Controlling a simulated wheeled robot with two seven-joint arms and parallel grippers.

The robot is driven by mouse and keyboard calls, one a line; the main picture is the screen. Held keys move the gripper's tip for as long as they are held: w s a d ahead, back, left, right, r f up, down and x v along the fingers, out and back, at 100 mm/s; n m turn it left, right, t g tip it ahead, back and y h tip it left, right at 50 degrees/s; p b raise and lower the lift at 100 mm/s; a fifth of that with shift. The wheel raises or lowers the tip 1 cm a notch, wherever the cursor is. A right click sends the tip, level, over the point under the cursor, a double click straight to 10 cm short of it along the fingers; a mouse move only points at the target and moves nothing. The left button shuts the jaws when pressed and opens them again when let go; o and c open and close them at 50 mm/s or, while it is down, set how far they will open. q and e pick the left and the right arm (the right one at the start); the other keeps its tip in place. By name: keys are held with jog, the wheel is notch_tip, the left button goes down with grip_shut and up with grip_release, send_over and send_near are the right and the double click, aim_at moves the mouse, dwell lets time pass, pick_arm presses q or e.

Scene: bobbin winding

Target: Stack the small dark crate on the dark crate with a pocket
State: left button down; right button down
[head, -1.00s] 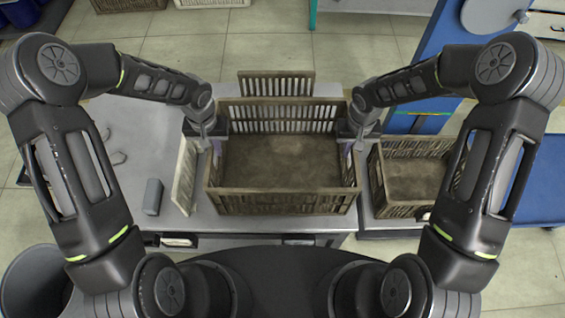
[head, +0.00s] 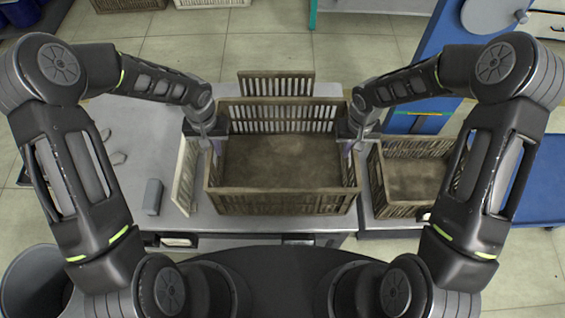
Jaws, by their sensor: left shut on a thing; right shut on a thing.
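A dark brown slatted crate (head: 283,165), open at the top and empty, is in the middle of the head view. My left gripper (head: 208,138) is shut on its left side wall, and my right gripper (head: 356,138) is shut on its right side wall. The crate looks level; I cannot tell whether it hangs or rests on something. Behind it a dark slatted wall (head: 275,84) rises, probably part of another crate, mostly hidden. A smaller-looking dark slatted crate (head: 410,180) stands to the right, partly behind my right arm. No pocket can be made out on any crate.
A pale slatted crate wall (head: 186,172) stands close to the left of the held crate. A grey block (head: 153,196) lies on the grey table (head: 140,120), whose left part is mostly clear. A blue panel (head: 430,85) stands at the back right.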

pick_arm(q)
jog(key=shift+r, duration=0.15)
pick_arm(e)
jog(key=shift+r, duration=0.2)
